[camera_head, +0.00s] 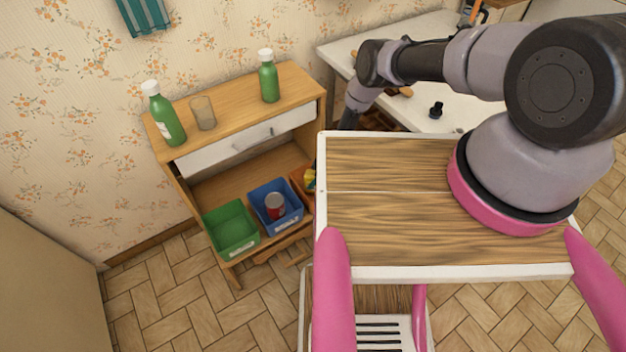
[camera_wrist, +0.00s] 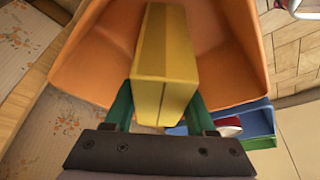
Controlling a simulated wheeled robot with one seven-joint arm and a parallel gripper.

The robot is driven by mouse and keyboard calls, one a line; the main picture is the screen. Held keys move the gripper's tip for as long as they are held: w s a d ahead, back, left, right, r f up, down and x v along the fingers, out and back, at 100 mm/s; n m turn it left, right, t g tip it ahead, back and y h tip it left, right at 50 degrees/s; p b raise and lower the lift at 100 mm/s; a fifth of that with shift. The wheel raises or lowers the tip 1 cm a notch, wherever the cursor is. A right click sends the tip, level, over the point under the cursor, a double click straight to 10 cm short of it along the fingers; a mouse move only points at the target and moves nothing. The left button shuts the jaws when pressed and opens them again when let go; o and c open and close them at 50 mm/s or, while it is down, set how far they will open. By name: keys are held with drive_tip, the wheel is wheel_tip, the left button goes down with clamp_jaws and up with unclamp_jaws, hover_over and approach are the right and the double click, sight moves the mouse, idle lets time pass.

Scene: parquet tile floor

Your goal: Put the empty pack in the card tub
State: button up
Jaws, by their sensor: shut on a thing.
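The empty pack is a yellow box (camera_wrist: 166,62), seen large in the wrist view. My gripper (camera_wrist: 160,108) is shut on it, with one green finger on each side. The pack is over or inside an orange tub (camera_wrist: 232,60); whether it touches the bottom I cannot tell. In the head view the orange tub (camera_head: 297,181) shows only in part behind my tray, with a bit of yellow (camera_head: 310,178) at it. No readable label shows on the orange tub.
Beside the orange tub stand a blue tub (camera_head: 262,215) holding a red can (camera_head: 274,206) and a green tub (camera_head: 226,240). They are on the lower part of a wooden cabinet (camera_head: 230,120). Two green bottles (camera_head: 268,78) and a glass (camera_head: 203,113) stand on top.

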sight(309, 174)
drive_tip(key=shift+f, duration=0.35)
drive_tip(key=o, duration=1.4)
drive_tip(key=shift+o, duration=0.2)
drive_tip(key=shift+r, duration=1.5)
drive_tip(key=shift+r, duration=2.4)
drive_tip(key=shift+s, duration=0.1)
